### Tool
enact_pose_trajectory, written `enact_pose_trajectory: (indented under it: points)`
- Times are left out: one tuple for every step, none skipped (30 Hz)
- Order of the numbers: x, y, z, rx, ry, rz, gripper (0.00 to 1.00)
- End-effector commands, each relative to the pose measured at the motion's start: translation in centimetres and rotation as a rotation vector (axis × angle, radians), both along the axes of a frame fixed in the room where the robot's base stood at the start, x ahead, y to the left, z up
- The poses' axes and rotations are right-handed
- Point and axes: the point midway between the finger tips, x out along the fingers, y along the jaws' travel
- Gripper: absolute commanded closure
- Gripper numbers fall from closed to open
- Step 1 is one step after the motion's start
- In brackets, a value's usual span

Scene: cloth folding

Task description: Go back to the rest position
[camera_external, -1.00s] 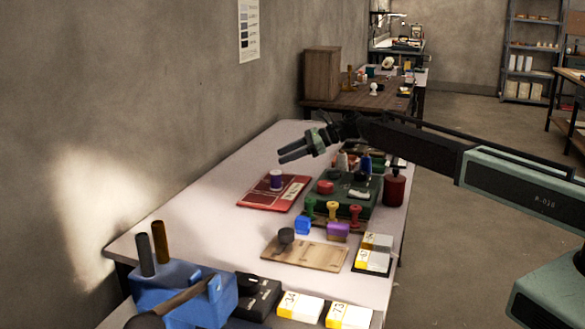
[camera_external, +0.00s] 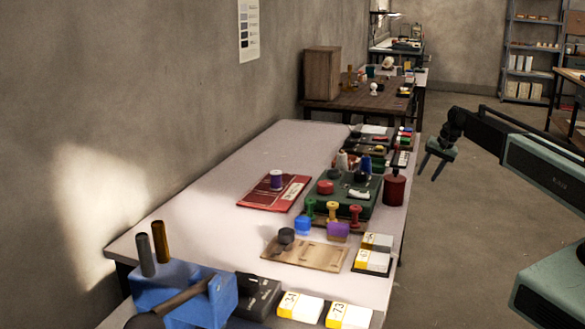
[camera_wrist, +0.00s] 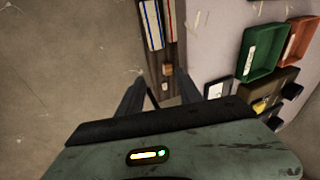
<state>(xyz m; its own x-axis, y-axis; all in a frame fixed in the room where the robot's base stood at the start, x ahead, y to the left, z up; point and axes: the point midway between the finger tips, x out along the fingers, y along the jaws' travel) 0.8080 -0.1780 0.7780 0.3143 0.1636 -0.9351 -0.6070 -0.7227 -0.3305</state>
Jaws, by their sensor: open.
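My gripper (camera_external: 430,171) hangs off the right side of the white table (camera_external: 215,205), over the concrete floor. Its two fingers point down and stand apart, with nothing between them. In the wrist view my gripper (camera_wrist: 166,97) shows its two dark fingers apart and empty, beside the table edge. No cloth shows in these views.
On the table lie a red folder (camera_external: 273,193) with a purple spool, a green tray (camera_external: 345,194), a dark red canister (camera_external: 394,187), a wooden board (camera_external: 305,253) and a blue box (camera_external: 185,295). The floor (camera_external: 455,240) right of the table is clear.

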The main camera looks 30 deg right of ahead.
Motion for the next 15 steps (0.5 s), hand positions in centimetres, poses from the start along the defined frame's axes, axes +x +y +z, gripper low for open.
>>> enact_pose_trajectory:
  points:
    - [-3.3,-0.6,-2.4,-0.052,0.029,0.019,0.58]
    - [-4.9,-0.6,-3.1,-0.086,0.049,0.039,0.58]
    - [-6.9,0.8,-3.5,-0.121,0.075,0.091,0.58]
    - [-8.0,2.2,-3.4,-0.137,0.089,0.135,0.58]
    - [-9.0,3.7,-3.4,-0.148,0.102,0.179,0.58]
    - [-10.3,5.6,-3.4,-0.162,0.116,0.234,0.58]
    - [-11.3,6.8,-3.5,-0.172,0.128,0.275,0.58]
    - [-12.3,8.0,-3.7,-0.182,0.138,0.314,0.58]
    - [-13.7,9.6,-3.8,-0.193,0.152,0.365,0.58]
    - [-14.7,10.6,-3.9,-0.202,0.162,0.402,0.58]
    - [-15.7,11.6,-4.0,-0.212,0.172,0.439,0.58]
    - [-17.1,12.9,-4.1,-0.223,0.184,0.487,0.58]
    - [-18.1,13.7,-4.2,-0.23,0.193,0.522,0.58]
    - [-19.2,14.6,-4.3,-0.239,0.204,0.557,0.58]
    - [-20.6,15.7,-4.4,-0.251,0.216,0.604,0.58]
